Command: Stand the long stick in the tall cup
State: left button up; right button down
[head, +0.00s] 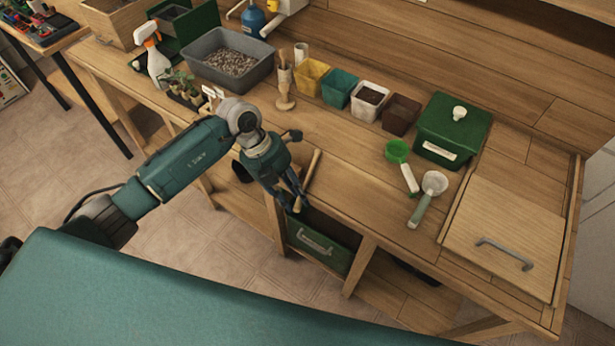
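A long pale wooden stick (311,172) slants near the front edge of the bench, its lower end beside the fingertips of my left gripper (293,198). The fingers point down and reach the stick's lower end; whether they are closed on it is unclear. A narrow tan upright cup (285,76) stands toward the back of the bench, beyond the gripper, and a slim whitish cylinder (301,54) stands behind it. I cannot tell for sure which of these is the tall cup. My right gripper is not in view.
A wooden dibber (285,98) stands before the tan cup. A gravel tub (226,62), seedlings (184,90) and spray bottle (153,58) are left.

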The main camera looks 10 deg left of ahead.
pick_arm(q)
grip_shut()
dwell(0.3)
